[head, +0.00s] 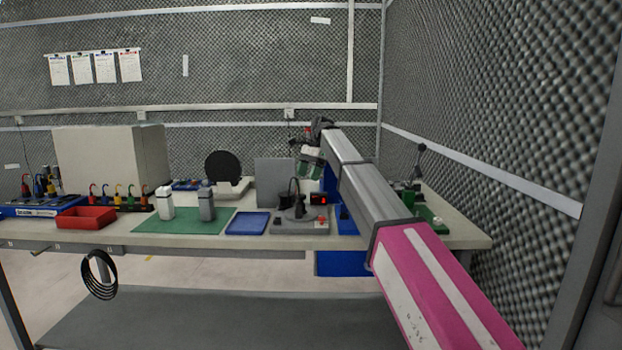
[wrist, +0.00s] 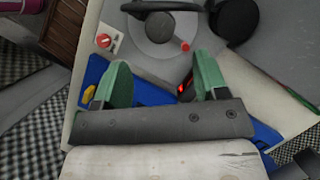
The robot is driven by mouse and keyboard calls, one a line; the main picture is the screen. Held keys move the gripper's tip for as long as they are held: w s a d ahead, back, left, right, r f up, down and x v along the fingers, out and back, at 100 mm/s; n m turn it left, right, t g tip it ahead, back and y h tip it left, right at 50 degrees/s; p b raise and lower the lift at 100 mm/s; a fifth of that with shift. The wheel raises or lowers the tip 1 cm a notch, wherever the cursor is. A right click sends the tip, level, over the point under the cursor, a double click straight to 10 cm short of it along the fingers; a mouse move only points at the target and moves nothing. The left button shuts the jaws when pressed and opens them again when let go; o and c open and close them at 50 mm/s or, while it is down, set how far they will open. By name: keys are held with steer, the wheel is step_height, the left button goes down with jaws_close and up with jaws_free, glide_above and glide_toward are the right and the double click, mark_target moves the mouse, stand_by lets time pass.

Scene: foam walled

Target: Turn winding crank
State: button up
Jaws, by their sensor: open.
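A grey winding device (head: 292,222) with a round base sits near the front edge of the bench, right of the blue tray. A dark upright part, which may be the crank (head: 295,190), rises from it. In the wrist view the device's round grey hub (wrist: 158,28) lies ahead of the fingers, with a dark curved bar (wrist: 160,7) across it at the top edge and a small red knob (wrist: 185,46) beside it.
A red-lit display (head: 318,198) stands beside the device and a red rotary switch (wrist: 104,41) on a light plate shows in the wrist view. The foam wall (head: 490,110) is close on the right.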

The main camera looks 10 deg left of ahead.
step_height(320, 180, up, 4)
steer(key=s+a+n+t+h, duration=0.2)
steer(key=s+n+t+h, duration=0.1)
steer(key=n, duration=0.1)
steer(key=shift+t, duration=0.3)
step_height(320, 180, down, 11)
steer(key=shift+w+f, duration=0.1)
stand_by(0.3)
steer(key=shift+n, duration=0.3)
steer(key=c, duration=0.9)
